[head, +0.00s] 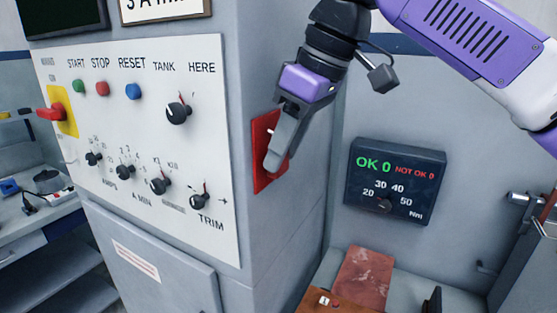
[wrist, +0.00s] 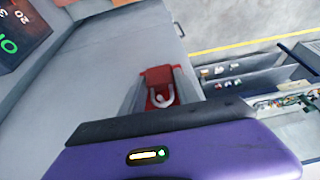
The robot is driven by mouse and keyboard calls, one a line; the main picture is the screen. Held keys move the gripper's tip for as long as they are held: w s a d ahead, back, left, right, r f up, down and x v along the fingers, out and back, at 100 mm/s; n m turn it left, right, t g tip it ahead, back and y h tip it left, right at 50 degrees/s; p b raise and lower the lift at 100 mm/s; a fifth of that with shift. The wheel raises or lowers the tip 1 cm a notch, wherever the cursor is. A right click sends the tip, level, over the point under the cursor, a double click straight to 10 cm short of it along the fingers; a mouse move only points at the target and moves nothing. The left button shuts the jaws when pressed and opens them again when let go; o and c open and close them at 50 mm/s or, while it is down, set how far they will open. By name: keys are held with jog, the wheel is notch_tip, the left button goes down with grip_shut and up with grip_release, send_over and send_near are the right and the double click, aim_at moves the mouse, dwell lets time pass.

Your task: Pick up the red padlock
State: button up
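The red padlock (wrist: 158,76) shows in the wrist view, just beyond my gripper's dark front edge. It has a red body and a pale U-shaped shackle facing my gripper. Grey finger surfaces lie close on both sides of it; I cannot tell whether they touch it. In the head view my gripper (head: 273,163) points down in front of a red panel (head: 264,178) on the side of the grey cabinet. The gripper hides part of the panel, and I cannot make out the padlock there. The finger gap is not clear in either view.
The cabinet's control panel (head: 140,140) with knobs and buttons is left of my gripper. A dark display box (head: 396,178) is on the wall to the right. Reddish mats (head: 362,277) lie on the bench below. A bench with tools (head: 35,200) stands far left.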

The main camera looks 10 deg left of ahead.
grip_shut()
jog(key=shift+r, duration=0.15)
